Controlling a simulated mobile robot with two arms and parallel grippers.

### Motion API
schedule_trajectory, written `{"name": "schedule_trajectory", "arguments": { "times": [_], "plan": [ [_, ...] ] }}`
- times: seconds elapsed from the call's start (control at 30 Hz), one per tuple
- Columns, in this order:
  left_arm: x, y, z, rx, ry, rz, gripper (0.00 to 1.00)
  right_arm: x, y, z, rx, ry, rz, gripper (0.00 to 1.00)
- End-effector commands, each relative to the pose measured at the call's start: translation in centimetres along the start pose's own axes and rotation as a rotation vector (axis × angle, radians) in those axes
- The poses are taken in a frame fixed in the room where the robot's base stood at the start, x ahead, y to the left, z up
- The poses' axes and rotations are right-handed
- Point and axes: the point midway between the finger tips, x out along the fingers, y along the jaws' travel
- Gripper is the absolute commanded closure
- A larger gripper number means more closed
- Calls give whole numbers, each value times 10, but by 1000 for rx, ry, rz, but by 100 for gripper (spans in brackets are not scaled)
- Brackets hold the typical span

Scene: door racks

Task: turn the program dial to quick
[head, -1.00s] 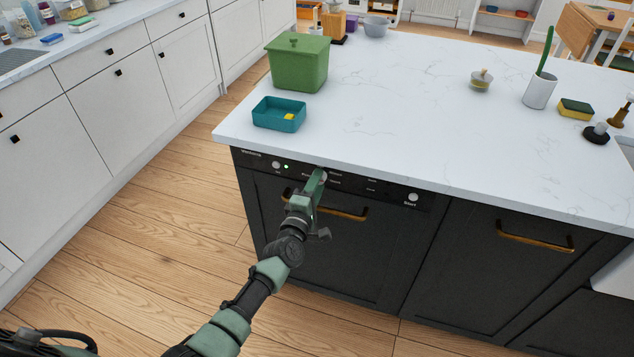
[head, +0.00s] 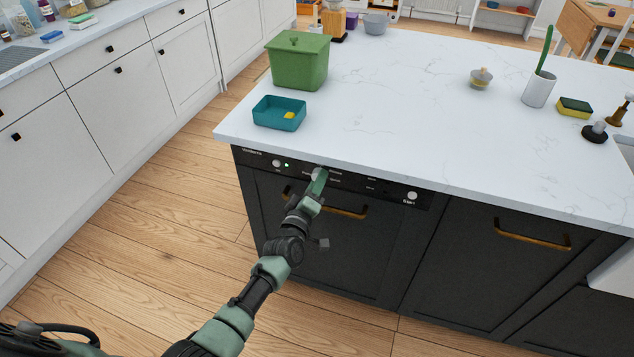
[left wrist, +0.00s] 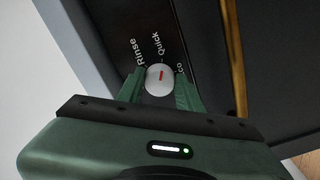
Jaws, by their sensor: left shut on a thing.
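The program dial (left wrist: 160,79) is a round white knob with a red pointer line, set in the black control panel (left wrist: 118,20). In the left wrist view the labels Rinse, Quick and a partly covered one ending in "co" fan around it. The red line stands nearly upright in that view, its upper end towards the Quick label; its exact alignment is hard to tell. My left gripper (left wrist: 160,88) is shut on the dial, one green finger on each side. In the head view my left gripper (head: 318,177) mostly covers the dial. My right gripper is not in view.
The dark dishwasher front has a brass handle (head: 345,212) just below the panel. A white Start button (head: 412,196) is at the panel's right. The white worktop (head: 400,120) overhangs above, with a teal tray (head: 265,117) and green bin (head: 298,65) near its left edge.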

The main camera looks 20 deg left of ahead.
Motion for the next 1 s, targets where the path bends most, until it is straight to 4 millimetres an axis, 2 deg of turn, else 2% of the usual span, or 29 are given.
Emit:
{"name": "schedule_trajectory", "arguments": {
  "times": [0.4, 0.43, 0.5, 0.83, 1.0],
  "plan": [
    [0, -1, 1, 7, -2, -2, 100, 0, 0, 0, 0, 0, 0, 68],
    [0, -1, 1, 7, -2, -2, 59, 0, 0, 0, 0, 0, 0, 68],
    [0, -1, 1, 6, -2, -2, 43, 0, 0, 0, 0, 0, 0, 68],
    [-2, 0, 0, 6, -1, -1, 43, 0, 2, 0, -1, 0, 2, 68],
    [-22, -1, 1, 6, -2, -2, 43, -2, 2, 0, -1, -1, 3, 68]
  ]
}}
